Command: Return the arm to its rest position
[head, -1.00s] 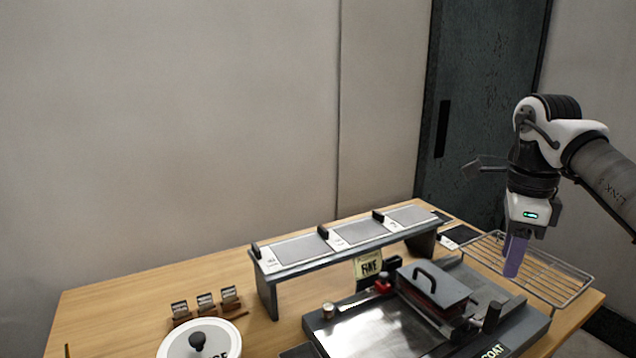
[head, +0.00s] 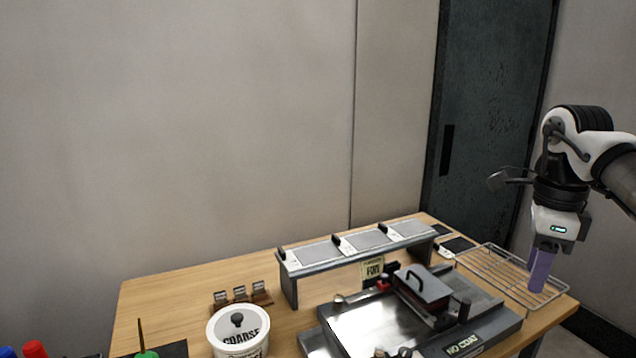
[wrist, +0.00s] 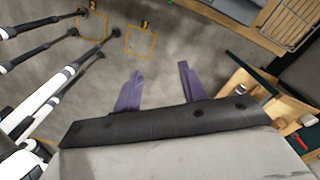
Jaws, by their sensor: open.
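My gripper (head: 541,272) hangs at the right of the head view, fingers pointing down, in front of the wire rack at the table's right end. Its two purple fingers overlap in that view. In the wrist view my gripper (wrist: 160,88) shows its fingers spread apart with nothing between them. Bare grey floor lies beyond the fingertips there. My arm (head: 590,150) is bent and comes in from the right edge.
The wooden table (head: 180,285) bears a wire rack (head: 497,262), a raised shelf (head: 340,262) with grey plates, a dark machine (head: 375,325) and a tub (head: 238,335) marked COARSE. The wrist view shows table edges at upper right and right. A wall stands behind.

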